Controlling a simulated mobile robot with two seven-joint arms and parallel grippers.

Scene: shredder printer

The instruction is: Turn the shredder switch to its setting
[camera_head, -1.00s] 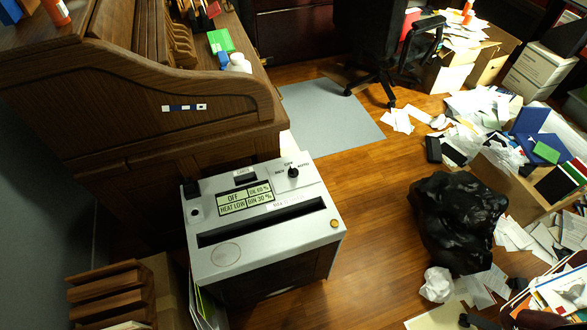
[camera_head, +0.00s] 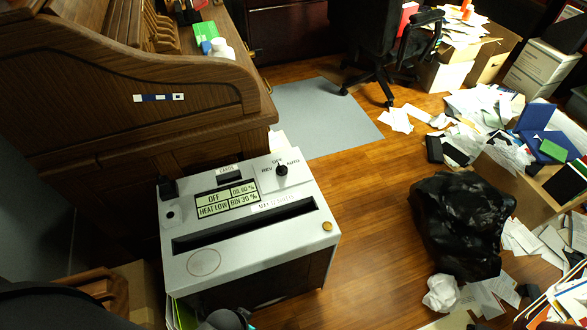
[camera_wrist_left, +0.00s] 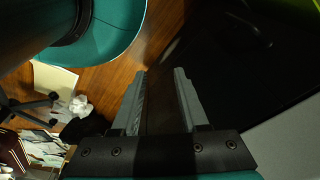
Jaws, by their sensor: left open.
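The shredder (camera_head: 250,235) is a light grey box with a dark front, standing beside the wooden desk in the head view. Its switch is a black knob (camera_head: 281,170) on the top panel at the back right, among the labels REV, OFF and AUTO. The display (camera_head: 228,198) reads OFF, HEAT LOW, OIL 60 % and BIN 30 %. My left gripper (camera_wrist_left: 162,72) shows in the left wrist view, open with nothing between its fingers. My right gripper is not in view.
The wooden roll-top desk (camera_head: 130,100) stands behind and left of the shredder. A black bag (camera_head: 455,225), crumpled paper (camera_head: 441,293) and scattered sheets lie on the floor at the right. An office chair (camera_head: 385,50) stands at the back. The wooden floor right of the shredder is clear.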

